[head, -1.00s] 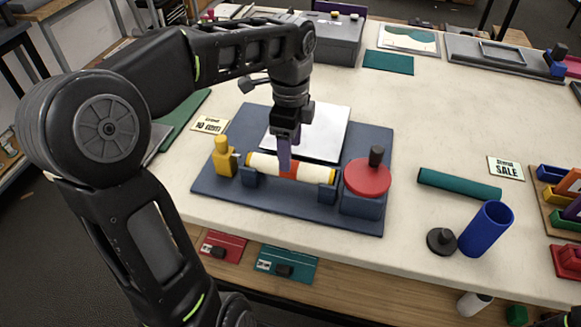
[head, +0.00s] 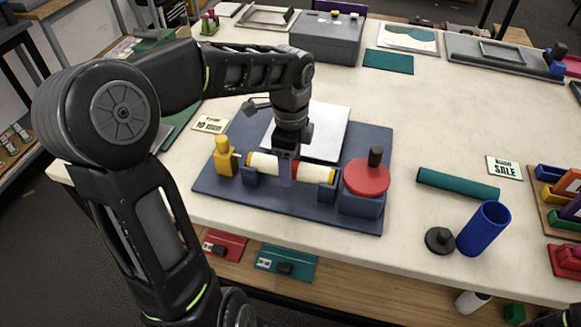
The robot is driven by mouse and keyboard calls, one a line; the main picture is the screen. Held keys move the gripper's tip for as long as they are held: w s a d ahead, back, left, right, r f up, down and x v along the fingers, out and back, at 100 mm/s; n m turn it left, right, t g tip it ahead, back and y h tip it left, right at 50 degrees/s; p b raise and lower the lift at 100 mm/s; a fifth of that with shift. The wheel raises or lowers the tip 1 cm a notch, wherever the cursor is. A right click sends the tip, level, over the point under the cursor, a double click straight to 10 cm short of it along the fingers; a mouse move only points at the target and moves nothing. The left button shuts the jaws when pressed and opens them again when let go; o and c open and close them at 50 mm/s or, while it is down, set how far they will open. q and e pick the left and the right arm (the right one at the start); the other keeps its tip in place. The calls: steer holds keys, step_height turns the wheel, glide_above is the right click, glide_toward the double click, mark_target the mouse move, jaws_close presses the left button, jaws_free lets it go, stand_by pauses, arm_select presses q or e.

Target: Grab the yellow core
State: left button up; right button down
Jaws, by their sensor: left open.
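The yellow core (head: 318,172) is a pale roller with yellow ends and an orange-red middle band. It lies across blue supports on a dark blue base (head: 212,186). My left gripper (head: 286,178) points down at the roller's middle, with its purple finger in front of the band and hiding part of it. It is open; whether it touches the roller I cannot tell. My right gripper does not show.
A yellow post (head: 223,158) stands left of the roller and a red disc with a black knob (head: 367,178) stands right. A white plate (head: 328,128) lies behind. A teal roll (head: 458,185) and a blue cup (head: 485,228) are farther right. The table's middle right is clear.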

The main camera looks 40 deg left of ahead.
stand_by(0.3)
arm_select(q)
jaws_close()
stand_by(0.6)
